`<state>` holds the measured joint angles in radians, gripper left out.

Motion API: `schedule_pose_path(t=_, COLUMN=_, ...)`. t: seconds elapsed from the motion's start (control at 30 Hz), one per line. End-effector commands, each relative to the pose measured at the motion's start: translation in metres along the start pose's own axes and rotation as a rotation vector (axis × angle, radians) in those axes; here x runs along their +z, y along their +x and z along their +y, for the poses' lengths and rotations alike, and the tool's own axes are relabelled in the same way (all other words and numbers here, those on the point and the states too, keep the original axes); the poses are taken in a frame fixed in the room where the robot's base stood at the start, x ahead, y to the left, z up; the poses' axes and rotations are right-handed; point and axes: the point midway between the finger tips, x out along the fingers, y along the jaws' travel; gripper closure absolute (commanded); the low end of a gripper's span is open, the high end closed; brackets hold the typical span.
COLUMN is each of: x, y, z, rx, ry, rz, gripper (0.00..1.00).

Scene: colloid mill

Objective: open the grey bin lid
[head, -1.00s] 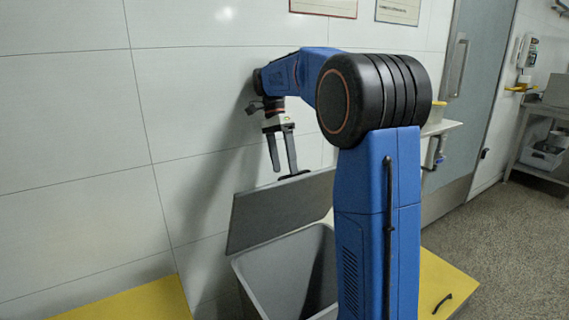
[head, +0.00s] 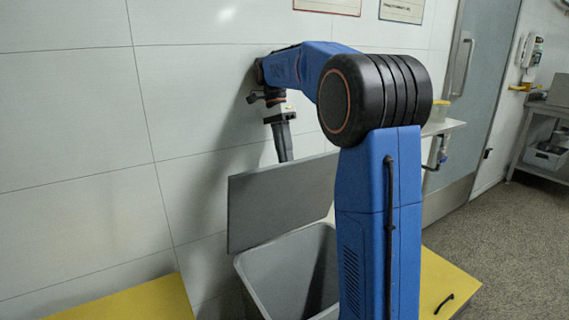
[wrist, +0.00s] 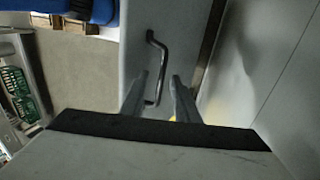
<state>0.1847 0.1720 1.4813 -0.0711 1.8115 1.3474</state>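The grey bin lid (head: 272,200) stands raised at the back of the grey bin (head: 255,278) in the head view, and the bin's opening shows. My gripper (head: 284,150) points down just above and behind the lid's top edge. Its tips are partly hidden behind the lid. In the wrist view my gripper's two fingers (wrist: 159,85) are apart, with nothing clearly held between them. A dark curved handle (wrist: 160,62) on a grey panel shows beyond and between them. I cannot tell whether that panel is the lid or whether the fingers touch the handle.
The tiled wall (head: 75,110) is close behind the bin and my gripper. Yellow-topped surfaces stand at the left (head: 135,304) and right (head: 448,284) of the bin. A grey door (head: 478,100) and clear floor (head: 500,255) lie to the right.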

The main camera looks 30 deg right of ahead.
Motion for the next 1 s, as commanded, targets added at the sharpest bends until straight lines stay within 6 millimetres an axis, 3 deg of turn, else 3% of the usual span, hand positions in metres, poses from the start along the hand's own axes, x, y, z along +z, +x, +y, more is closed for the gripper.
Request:
schedule_pose_path(t=0.1, x=0.0, y=-0.021, z=0.006, rx=-0.003, ry=0.0, rz=0.001, gripper=0.72)
schedule_pose_path(t=0.33, x=0.001, y=-0.05, z=0.016, rx=0.0, ry=-0.001, rz=0.0, gripper=0.72)
schedule_pose_path(t=0.77, x=0.001, y=-0.06, z=0.019, rx=0.001, ry=-0.001, rz=-0.001, gripper=0.72)
schedule_pose_path(t=0.9, x=0.0, y=-0.06, z=0.019, rx=-0.008, ry=-0.001, rz=-0.001, gripper=1.0)
schedule_pose_path(t=1.0, x=-0.002, y=-0.061, z=0.018, rx=-0.038, ry=-0.002, rz=-0.004, gripper=1.0)
